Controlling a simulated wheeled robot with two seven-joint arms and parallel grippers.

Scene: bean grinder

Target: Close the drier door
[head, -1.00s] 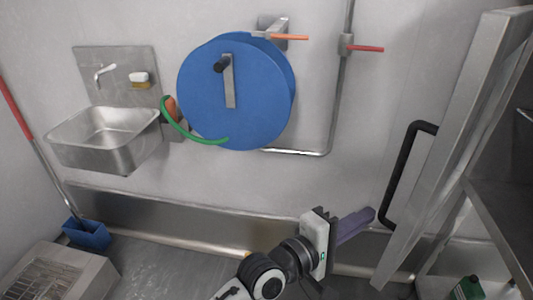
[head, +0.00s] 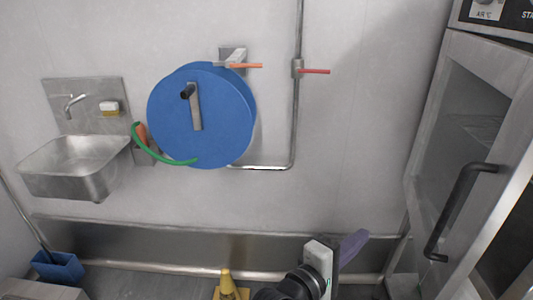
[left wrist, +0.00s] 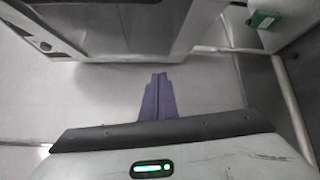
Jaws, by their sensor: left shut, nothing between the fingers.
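The drier door (head: 425,215) is a grey metal frame around a glass pane, at the right of the head view. Its black bar handle (head: 455,210) faces left. A dark gap shows at the right beyond the door frame, so the door looks at least partly open; I cannot tell how far. My left gripper (head: 352,246) has purple fingers, pressed together and empty, low and left of the door, apart from it in the picture. In the left wrist view its fingers (left wrist: 158,97) point toward a grey framed panel, probably the door. My right gripper is out of view.
The drier's control panel (head: 495,15) is at the top right. A blue hose reel (head: 215,115) and a steel sink (head: 75,165) are on the wall. A yellow cone (head: 228,285) and a blue bucket (head: 57,268) stand on the floor. A green box (left wrist: 263,20) shows in the left wrist view.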

